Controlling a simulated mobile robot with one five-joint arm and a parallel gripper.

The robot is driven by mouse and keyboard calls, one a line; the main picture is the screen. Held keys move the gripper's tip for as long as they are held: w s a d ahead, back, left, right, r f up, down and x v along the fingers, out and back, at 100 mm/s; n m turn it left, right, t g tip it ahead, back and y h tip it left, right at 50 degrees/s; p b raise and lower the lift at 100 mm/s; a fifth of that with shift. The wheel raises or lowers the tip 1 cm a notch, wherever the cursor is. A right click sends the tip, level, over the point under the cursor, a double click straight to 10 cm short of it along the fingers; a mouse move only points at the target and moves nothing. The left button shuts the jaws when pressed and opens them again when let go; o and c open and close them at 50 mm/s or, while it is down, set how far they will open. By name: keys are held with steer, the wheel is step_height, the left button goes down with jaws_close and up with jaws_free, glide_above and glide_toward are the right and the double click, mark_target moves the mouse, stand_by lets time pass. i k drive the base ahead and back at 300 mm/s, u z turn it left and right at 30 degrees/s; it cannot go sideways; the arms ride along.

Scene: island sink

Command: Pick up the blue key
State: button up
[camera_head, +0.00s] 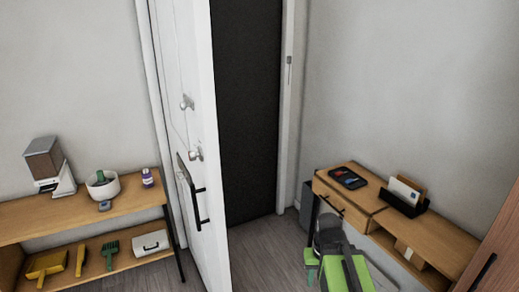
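A dark tray (348,178) lies on the wooden console table at the right, with small blue and red items in it. One blue item may be the blue key, but it is too small to tell. My gripper (335,272), with green and dark grey parts, is at the bottom right, in front of the console and lower in the picture than the tray. It appears apart from the tray. Its fingertips do not show clearly, so I cannot tell whether it is open or shut. I see nothing held in it.
The console table (335,200) has a drawer and a dark letter holder (403,200). A white door (190,120) stands ajar in the middle. A wooden shelf (135,200) at the left bears a white bowl (103,190) and other items. Bare floor (265,255) lies between.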

mark_target(349, 181)
steer(key=k, duration=0.65)
steer(key=i, duration=1.5)
steer(key=z, duration=0.5)
steer(key=k, duration=1.65)
steer(key=z, duration=0.45)
steer(key=i, duration=1.7)
steer(key=z, duration=0.1)
